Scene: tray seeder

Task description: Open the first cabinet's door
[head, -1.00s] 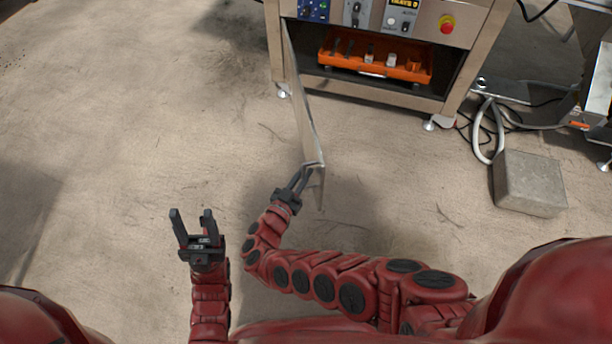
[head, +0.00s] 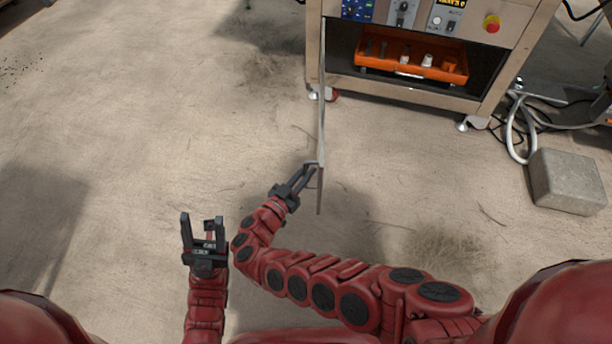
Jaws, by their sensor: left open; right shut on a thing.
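The first cabinet (head: 492,60) is a metal machine housing at the upper right, with its lower compartment exposed. Its door (head: 321,130) hangs from the left side of the opening and stands swung out toward me, seen nearly edge-on. My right gripper (head: 310,172) is shut at the door's near end, on its handle; the fingers partly hide the handle. My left gripper (head: 202,226) is open and empty over the floor, left of the door and not touching it.
An orange tray (head: 400,78) with several small items sits inside the cabinet. A control panel with a red button (head: 491,23) is above. A grey block (head: 568,181) and a pale hose (head: 513,135) lie at the right. The floor at left is clear.

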